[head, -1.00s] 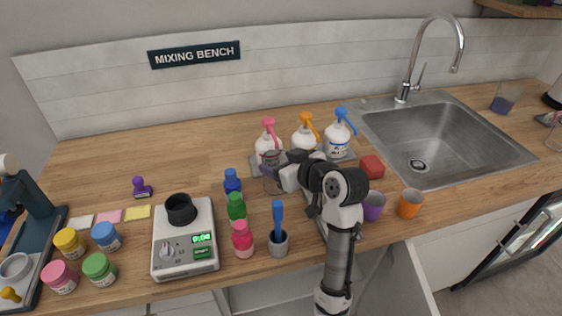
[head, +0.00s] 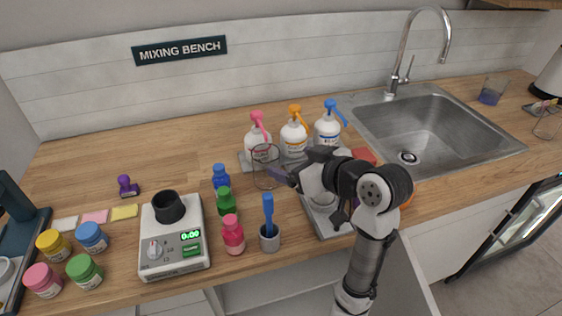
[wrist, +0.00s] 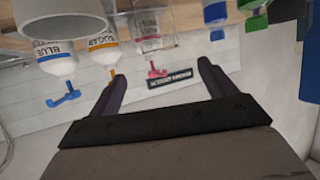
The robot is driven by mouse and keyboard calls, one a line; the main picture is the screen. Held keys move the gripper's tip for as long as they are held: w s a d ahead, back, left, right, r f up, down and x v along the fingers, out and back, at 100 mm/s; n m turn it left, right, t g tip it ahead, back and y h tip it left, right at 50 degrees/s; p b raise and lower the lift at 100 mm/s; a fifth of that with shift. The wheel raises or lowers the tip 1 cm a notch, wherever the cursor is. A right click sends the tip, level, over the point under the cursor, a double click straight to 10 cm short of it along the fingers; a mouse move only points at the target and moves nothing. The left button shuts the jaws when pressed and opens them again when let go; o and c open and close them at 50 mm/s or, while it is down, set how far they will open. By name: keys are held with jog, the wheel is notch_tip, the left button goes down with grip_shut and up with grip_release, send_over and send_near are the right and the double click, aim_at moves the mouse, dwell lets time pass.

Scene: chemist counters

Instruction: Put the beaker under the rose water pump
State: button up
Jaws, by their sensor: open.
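The clear glass beaker (head: 264,176) stands upright in front of the white bottle with the pink pump (head: 257,127). The pink spout is just above and behind its rim; I cannot tell whether it is over the opening. The pink pump's label is not readable. In the wrist view, which is upside down, the beaker (wrist: 152,30) overlaps that bottle. My gripper (wrist: 160,72) is open and empty, with its two dark fingers apart. In the head view, my gripper (head: 284,174) is just right of the beaker, one purple-dark fingertip close to it.
Orange (head: 294,132) and blue (head: 328,128) pump bottles stand to the right. Small blue (head: 221,178), green and pink bottles are nearer left. A scale (head: 175,250) and a cup with a blue-handled tool (head: 269,238) are in front. The sink (head: 430,130) is right.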

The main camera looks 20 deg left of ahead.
jog(key=shift+v, duration=1.3)
jog(key=shift+a, duration=0.1)
